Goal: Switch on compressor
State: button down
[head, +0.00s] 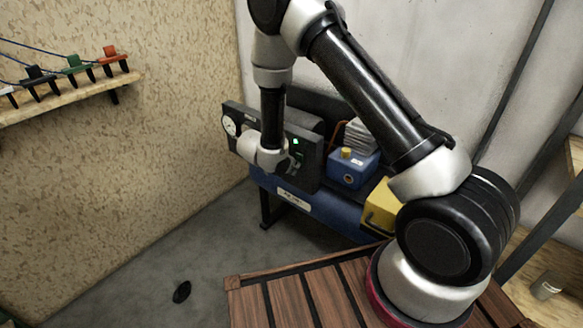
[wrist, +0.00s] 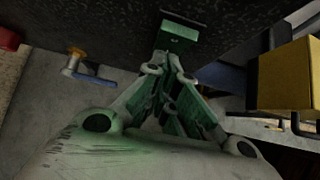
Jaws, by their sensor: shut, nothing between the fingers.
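The compressor (head: 325,211) stands against the back wall, with a blue tank and a dark upright control panel (head: 308,158) with a round gauge on its left. A small green-lit spot shows on the panel in the head view. In the wrist view a green-lit block-shaped switch (wrist: 180,36) sticks out from the dark panel. My gripper (wrist: 170,68) is shut and empty, its fingertips just at the switch; I cannot tell whether they touch. Green light falls on the fingers. In the head view my wrist is at the panel and the fingers are mostly hidden.
A blue-handled valve (wrist: 88,74) and a yellow box (wrist: 287,76) flank the gripper. A wall shelf (head: 70,95) holds several coloured clips at left. A slatted wooden surface (head: 310,295) lies in front. A small black object (head: 181,291) lies on open floor.

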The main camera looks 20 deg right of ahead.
jog(key=shift+w+d+f, duration=0.15)
jog(key=shift+d+f, duration=0.05)
jog(key=shift+w+d+r, duration=0.1)
jog(key=shift+r, duration=0.1)
